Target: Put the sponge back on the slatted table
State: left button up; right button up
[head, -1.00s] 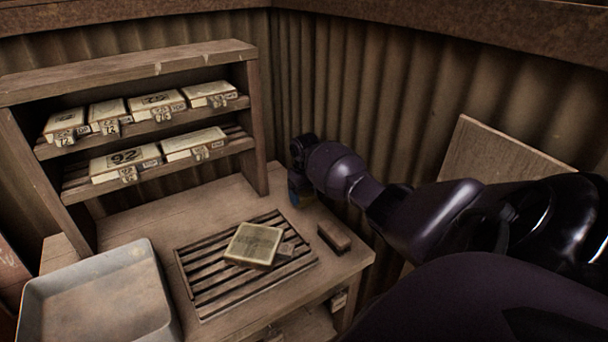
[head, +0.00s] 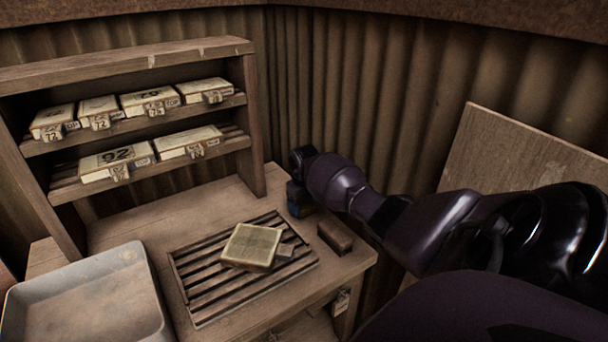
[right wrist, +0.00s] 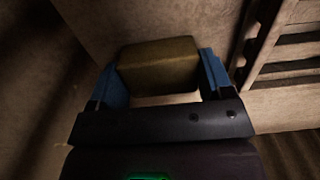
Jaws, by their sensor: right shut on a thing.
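The sponge, a yellowish-brown block (right wrist: 158,65), shows between the blue fingers of my right gripper (right wrist: 163,78) in the right wrist view. My right gripper (head: 297,203) is shut on it, over the back right part of the wooden table in the head view. The sponge is hidden by the gripper in the head view. I cannot tell whether it touches the tabletop. The slatted table has dark slats (head: 204,296) set in its top, left of the gripper; some slats also show in the right wrist view (right wrist: 290,48). My left gripper is not in view.
A brown block (head: 335,238) lies near the table's right edge. A grey tray (head: 150,290) stands front left. A shelf (head: 252,130) with several labelled boxes stands behind.

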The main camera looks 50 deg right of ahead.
jog(key=o, duration=0.8)
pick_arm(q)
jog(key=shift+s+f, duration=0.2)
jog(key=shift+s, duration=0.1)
